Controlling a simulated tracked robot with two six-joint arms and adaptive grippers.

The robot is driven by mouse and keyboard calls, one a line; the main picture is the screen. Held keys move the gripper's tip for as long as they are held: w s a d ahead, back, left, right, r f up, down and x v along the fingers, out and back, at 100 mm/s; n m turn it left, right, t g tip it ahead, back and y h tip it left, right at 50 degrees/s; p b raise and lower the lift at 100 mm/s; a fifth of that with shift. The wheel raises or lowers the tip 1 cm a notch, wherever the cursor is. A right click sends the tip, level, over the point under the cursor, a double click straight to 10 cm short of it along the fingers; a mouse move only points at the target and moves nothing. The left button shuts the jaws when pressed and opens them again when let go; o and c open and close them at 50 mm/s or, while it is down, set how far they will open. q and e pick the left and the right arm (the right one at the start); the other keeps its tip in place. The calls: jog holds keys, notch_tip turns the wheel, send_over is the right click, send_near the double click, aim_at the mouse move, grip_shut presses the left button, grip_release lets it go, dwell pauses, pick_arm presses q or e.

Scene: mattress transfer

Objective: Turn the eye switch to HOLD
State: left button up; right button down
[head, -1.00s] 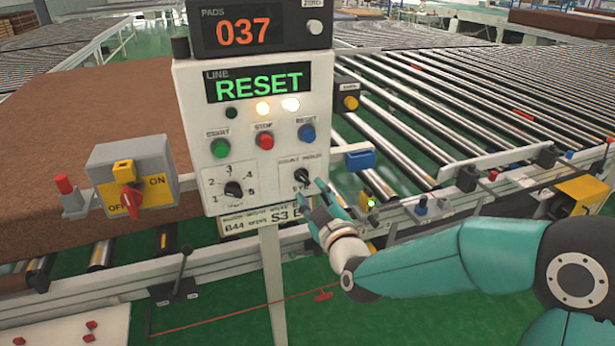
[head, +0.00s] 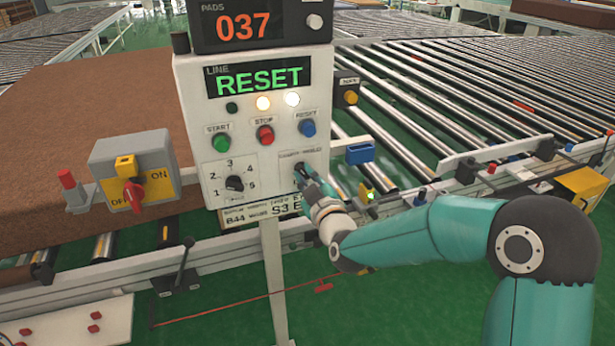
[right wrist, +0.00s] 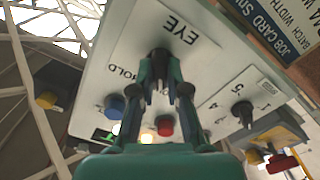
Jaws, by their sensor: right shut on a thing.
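The eye switch is a small black knob on the lower right of the white control panel (head: 262,140). In the right wrist view the knob (right wrist: 160,54) shows between the fingertips, next to the upside-down word EYE. The word HOLD shows to its left in that view. My right gripper (head: 304,174) reaches the panel from the right and is shut on the knob; its fingers also show in the right wrist view (right wrist: 160,88). The fingers hide most of the knob in the head view, so I cannot tell its setting. My left gripper is not in view.
Start, stop and reset buttons (head: 308,128) sit above the switch. A numbered dial (head: 234,184) is to its left. The display (head: 258,80) reads RESET. A red-handled switch box (head: 134,178) stands at left. Roller conveyors (head: 460,90) lie behind.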

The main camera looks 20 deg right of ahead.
jog(key=shift+f+m+b, duration=0.2)
jog(key=shift+m+b, duration=0.2)
jog(key=shift+b, duration=0.35)
jog(key=m+b, duration=0.8)
jog(key=b, duration=0.3)
jog(key=shift+m+b, duration=0.4)
jog(key=m+b, duration=0.2)
jog(key=m, duration=0.1)
jog(key=shift+m+b, duration=0.55)
jog(key=shift+m, duration=0.05)
jog(key=shift+r, duration=0.1)
